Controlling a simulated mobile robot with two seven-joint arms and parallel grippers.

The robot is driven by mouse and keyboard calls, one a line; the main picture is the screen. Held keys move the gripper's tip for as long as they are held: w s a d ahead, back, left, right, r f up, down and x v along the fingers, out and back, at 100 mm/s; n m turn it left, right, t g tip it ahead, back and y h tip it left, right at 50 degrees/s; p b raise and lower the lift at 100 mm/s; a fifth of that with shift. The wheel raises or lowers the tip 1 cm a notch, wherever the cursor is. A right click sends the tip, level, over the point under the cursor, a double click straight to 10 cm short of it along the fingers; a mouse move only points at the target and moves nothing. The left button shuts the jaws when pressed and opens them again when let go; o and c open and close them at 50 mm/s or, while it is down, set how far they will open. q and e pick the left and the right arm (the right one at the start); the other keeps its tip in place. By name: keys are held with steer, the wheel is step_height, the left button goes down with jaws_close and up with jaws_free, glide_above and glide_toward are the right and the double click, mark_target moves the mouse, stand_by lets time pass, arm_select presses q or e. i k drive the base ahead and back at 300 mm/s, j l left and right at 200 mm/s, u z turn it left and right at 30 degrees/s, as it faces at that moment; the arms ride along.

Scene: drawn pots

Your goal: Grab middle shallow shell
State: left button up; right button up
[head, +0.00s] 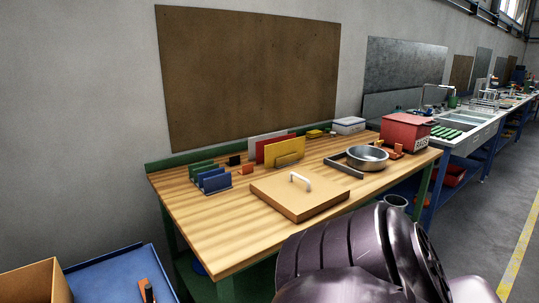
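A round, shallow metal bowl (367,163) stands upright on the right part of the wooden table in the head view. It is the only shallow shell-like vessel I can make out on this table, and I cannot tell whether it is the middle one. It looks empty. Neither of my grippers is in view. A dark, ribbed part of my own body fills the lower right and hides the ground in front of the table's right end.
The wooden table (215,225) holds a flat wooden board with a white handle (300,198), blue and green upright plates (212,182), a yellow panel (285,152) and a red box (405,132). Its front left is bare. A blue tray (110,280) stands at lower left.

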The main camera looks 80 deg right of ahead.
mark_target(362, 157)
steer(key=z, duration=3.2)
steer(key=i+l+u, duration=0.4)
steer(key=i, duration=0.3)
steer(key=i+l+u, duration=0.35)
steer(key=i+l, duration=0.3)
steer(key=l, duration=0.2)
